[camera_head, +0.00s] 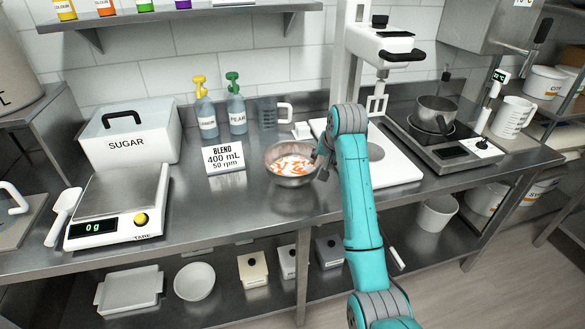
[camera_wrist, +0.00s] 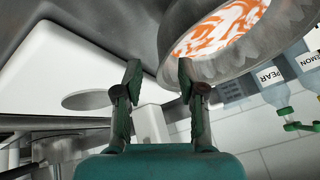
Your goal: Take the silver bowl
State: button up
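The silver bowl (camera_head: 289,175) stands upright on the steel counter, right of the blend sign. It holds a white mixture with orange swirls. My gripper (camera_head: 322,160) is at the bowl's right side in the head view, partly hidden by my arm. In the wrist view my gripper (camera_wrist: 160,72) is open, with its two fingers apart. The bowl (camera_wrist: 225,70) fills the upper right there, and its near edge reaches between the fingertips. One finger overlaps the bowl in the picture; I cannot tell whether it touches.
A white stand mixer (camera_head: 385,165) stands close right of the bowl. A scale (camera_head: 118,205) is left. The counter in front of the bowl is clear.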

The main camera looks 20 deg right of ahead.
jog(key=shift+x, duration=2.2)
grip_shut()
